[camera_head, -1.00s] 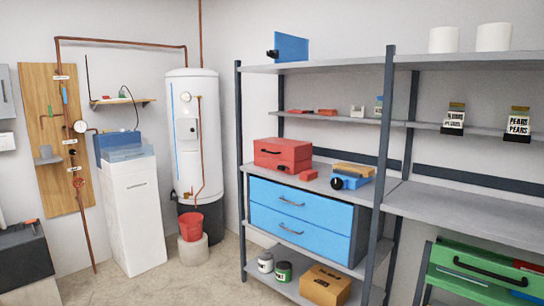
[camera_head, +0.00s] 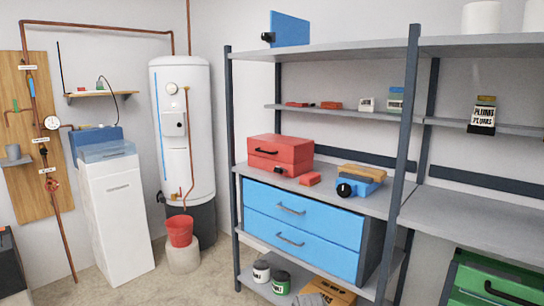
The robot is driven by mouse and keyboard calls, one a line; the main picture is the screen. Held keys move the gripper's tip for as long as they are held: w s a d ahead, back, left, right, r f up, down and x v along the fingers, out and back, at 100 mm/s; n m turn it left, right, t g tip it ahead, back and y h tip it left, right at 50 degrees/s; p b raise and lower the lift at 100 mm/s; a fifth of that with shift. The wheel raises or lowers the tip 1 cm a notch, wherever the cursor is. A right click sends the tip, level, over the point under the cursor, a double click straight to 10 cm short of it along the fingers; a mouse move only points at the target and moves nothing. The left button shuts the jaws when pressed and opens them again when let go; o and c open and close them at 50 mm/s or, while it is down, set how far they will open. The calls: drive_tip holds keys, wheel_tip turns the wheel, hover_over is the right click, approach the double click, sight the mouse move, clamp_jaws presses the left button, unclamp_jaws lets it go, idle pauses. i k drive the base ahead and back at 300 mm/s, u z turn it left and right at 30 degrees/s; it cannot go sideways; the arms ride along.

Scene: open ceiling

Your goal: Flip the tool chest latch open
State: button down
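A red chest (camera_head: 280,154) with a dark handle on its front sits closed on the middle shelf, above the blue drawers. A small dark part that may be its latch (camera_head: 279,171) shows low on its front; its exact state is too small to tell. A green case (camera_head: 492,282) with a black handle is cut off at the lower right, and no latch on it can be made out. My gripper is not clearly in view.
The blue drawer unit (camera_head: 302,219) fills the shelf bay below. A small red block (camera_head: 310,179) and a blue tool (camera_head: 358,185) lie right of the red chest. A shelf post (camera_head: 404,150) stands to the right. An unclear grey shape overlaps the cardboard box (camera_head: 340,292).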

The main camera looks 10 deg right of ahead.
sight(280, 170)
drive_tip(key=z, duration=0.3)
drive_tip(key=i, duration=1)
drive_tip(key=z, duration=0.6)
